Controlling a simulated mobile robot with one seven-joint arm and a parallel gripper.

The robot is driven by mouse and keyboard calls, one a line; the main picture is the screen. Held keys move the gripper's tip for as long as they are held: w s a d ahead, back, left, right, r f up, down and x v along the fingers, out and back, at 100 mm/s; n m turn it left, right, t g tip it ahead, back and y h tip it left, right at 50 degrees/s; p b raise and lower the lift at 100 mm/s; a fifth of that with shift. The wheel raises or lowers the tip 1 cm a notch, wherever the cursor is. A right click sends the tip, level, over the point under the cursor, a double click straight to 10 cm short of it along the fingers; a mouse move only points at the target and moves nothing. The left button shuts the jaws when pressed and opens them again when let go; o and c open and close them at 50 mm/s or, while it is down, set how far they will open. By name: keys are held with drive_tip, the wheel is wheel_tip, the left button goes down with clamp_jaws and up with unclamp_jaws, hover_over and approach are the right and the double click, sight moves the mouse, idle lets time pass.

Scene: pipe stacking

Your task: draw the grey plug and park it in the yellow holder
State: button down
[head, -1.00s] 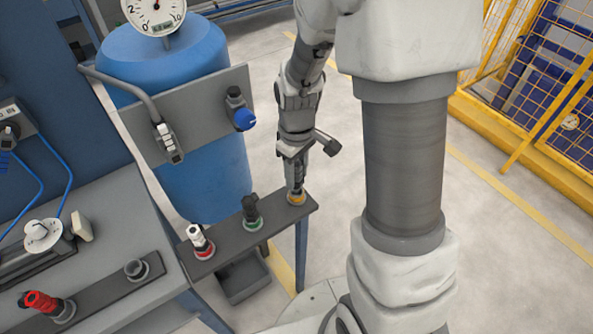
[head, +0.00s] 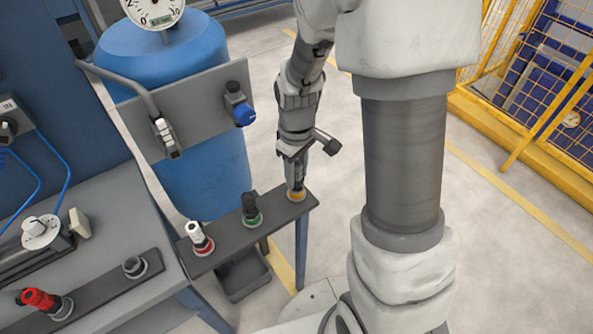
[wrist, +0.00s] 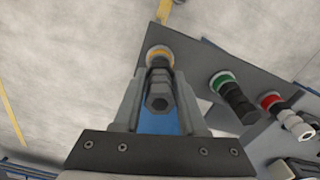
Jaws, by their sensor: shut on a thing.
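My gripper (head: 296,184) points down at the right end of a dark holder rail (head: 228,246). In the wrist view its two fingers (wrist: 158,105) are shut on the grey plug (wrist: 159,95), whose hexagonal end faces the camera. The yellow holder (head: 297,196) is a ring on the rail directly below my gripper, and it also shows in the wrist view (wrist: 160,54). The plug lines up with the yellow ring and appears to be at or in it. How deep it sits is hidden by the fingers.
At lower left are a red plug (head: 38,299) and an empty grey socket (head: 135,267). A blue tank (head: 200,150) stands behind.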

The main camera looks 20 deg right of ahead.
drive_tip(key=shift+f+b, duration=0.8)
drive_tip(key=shift+f, duration=0.25)
idle(0.4)
drive_tip(key=shift+c, duration=2.1)
unclamp_jaws()
drive_tip(key=shift+r, duration=0.15)
